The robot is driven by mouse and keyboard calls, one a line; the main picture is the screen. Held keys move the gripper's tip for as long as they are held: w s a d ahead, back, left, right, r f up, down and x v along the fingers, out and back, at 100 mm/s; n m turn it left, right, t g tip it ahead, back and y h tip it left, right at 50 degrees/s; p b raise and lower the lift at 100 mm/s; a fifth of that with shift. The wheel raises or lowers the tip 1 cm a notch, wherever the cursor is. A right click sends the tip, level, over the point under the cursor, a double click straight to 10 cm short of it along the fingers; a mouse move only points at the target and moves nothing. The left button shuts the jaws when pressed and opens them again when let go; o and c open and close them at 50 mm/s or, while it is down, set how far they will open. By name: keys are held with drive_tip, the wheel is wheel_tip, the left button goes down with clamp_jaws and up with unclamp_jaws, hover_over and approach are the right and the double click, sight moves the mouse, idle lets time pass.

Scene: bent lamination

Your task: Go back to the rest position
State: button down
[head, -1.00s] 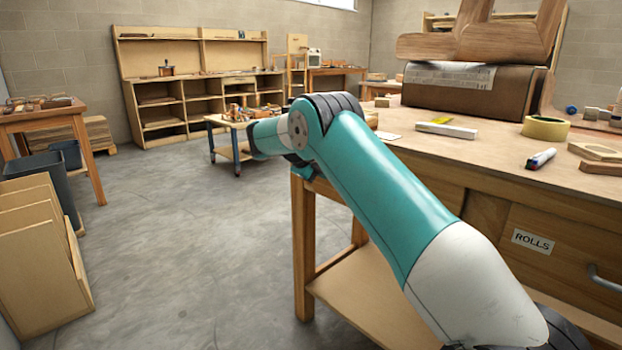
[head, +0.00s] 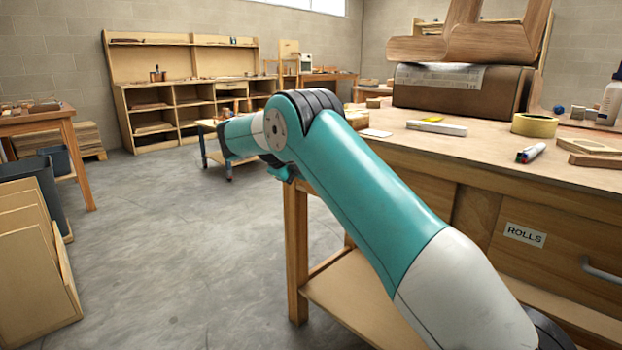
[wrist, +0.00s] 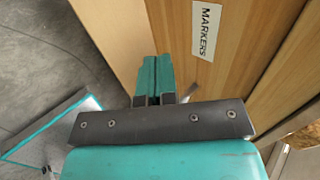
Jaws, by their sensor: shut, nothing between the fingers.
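My gripper (wrist: 153,98) shows in the wrist view, its two teal fingers together with nothing between them. It is beside a wooden drawer front labelled MARKERS (wrist: 207,32), with grey floor to the left. In the head view my teal and white arm reaches from the lower right toward the left, in front of the workbench (head: 420,150).
The bench carries a tape roll (head: 539,124), a marker pen (head: 531,153), a large brown roll (head: 455,92) and a bottle (head: 609,100). A drawer labelled ROLLS (head: 525,235) faces me. Open floor (head: 180,260) lies left; a low wheeled table (head: 207,140) stands behind my arm.

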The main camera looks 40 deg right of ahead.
drive_tip(key=s+a+r+n+t+y+p, duration=0.2)
drive_tip(key=s+a+r+n+t+y, duration=0.1)
drive_tip(key=a+r+n, duration=0.8)
drive_tip(key=s+a+f+n+g+y, duration=0.1)
drive_tip(key=s+a+n+y, duration=0.3)
drive_tip(key=s+a+n, duration=0.7)
drive_tip(key=s+a+f+n+g+y, duration=0.25)
drive_tip(key=s+a+n, duration=0.25)
drive_tip(key=s+n, duration=0.7)
drive_tip(key=s+a+f+n+g+y, duration=0.1)
drive_tip(key=s+a+n+y, duration=0.3)
drive_tip(key=s+a+n, duration=0.75)
drive_tip(key=s+d+r+m+p, duration=0.1)
drive_tip(key=r+m+p, duration=0.1)
drive_tip(key=r+p, duration=1.1)
drive_tip(key=s+d+r+m+p, duration=0.1)
drive_tip(key=d+r+p, duration=0.1)
drive_tip(key=r+p, duration=1.2)
drive_tip(key=shift+s+d+m, duration=0.2)
drive_tip(key=shift+s+m, duration=0.15)
drive_tip(key=shift+t, duration=0.25)
